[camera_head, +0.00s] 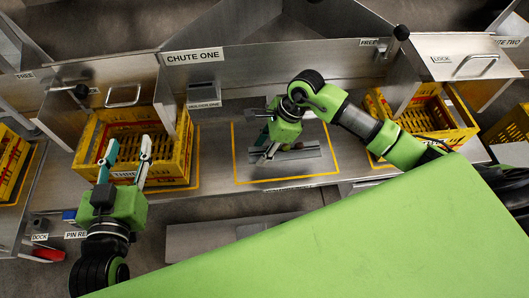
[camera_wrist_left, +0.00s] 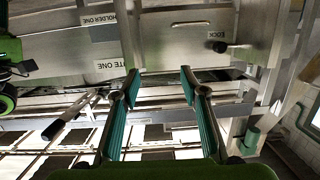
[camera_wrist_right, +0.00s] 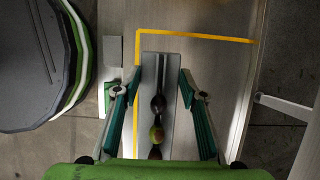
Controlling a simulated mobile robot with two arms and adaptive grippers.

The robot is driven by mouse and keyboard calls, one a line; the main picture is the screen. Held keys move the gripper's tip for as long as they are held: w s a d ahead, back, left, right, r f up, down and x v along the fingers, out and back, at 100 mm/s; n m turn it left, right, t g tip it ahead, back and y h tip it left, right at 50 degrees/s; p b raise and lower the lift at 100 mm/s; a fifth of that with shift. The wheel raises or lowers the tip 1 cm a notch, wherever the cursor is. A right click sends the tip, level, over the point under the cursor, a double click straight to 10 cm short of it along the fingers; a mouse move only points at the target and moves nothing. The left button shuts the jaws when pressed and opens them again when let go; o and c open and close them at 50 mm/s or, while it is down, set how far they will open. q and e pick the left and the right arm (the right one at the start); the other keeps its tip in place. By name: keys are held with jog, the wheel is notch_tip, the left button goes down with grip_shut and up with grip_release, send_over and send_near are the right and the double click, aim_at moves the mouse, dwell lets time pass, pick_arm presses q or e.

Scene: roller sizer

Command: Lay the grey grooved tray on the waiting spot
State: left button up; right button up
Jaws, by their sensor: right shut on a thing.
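The grey grooved tray (camera_head: 298,154) lies across the yellow-outlined spot (camera_head: 236,152) on the metal counter. My right gripper (camera_head: 268,155) is shut on the tray. In the right wrist view the tray (camera_wrist_right: 167,75) sits between its fingers (camera_wrist_right: 159,80), with a few dark and greenish round fruits in a row along it. The yellow line runs close by the tray's left edge there. I cannot tell whether the tray touches the counter. My left gripper (camera_head: 129,146) is open and empty above a yellow crate; its spread fingers (camera_wrist_left: 158,80) also show in the left wrist view.
Another yellow crate (camera_head: 425,105) stands right, below a hatch labelled lock (camera_head: 465,62). Holder one (camera_head: 204,104) is on the back wall. A dock (camera_head: 40,238) is at lower left. Dividers stand between the bays.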

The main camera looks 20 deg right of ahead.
aim_at(264, 147)
jog(key=w+f, duration=0.1)
jog(key=w+d+f+b, duration=0.1)
jog(key=w+f, duration=0.1)
jog(key=f, duration=0.1)
jog(key=shift+d, duration=0.3)
jog(key=shift+w+d+f+b, duration=0.1)
jog(key=shift+w+f+b, duration=0.1)
jog(key=shift+f+b, duration=0.1)
notch_tip(264, 147, down, 3)
jog(key=shift+w+f+b, duration=0.1)
jog(key=shift+b, duration=0.6)
pick_arm(q)
jog(key=s+d+r+t+h, duration=0.1)
jog(key=s+r+t+h, duration=0.2)
jog(key=r+t, duration=0.6)
notch_tip(264, 147, up, 8)
jog(key=shift+s+f, duration=0.15)
jog(key=shift+s, duration=0.15)
jog(key=shift+s+d, duration=0.1)
jog(key=shift+s, duration=0.05)
pick_arm(e)
jog(key=shift+f, duration=0.1)
jog(key=o, duration=1.2)
pick_arm(q)
jog(key=shift+s+r+t, duration=0.1)
jog(key=shift+r+t, duration=0.15)
jog(key=shift+t, duration=0.05)
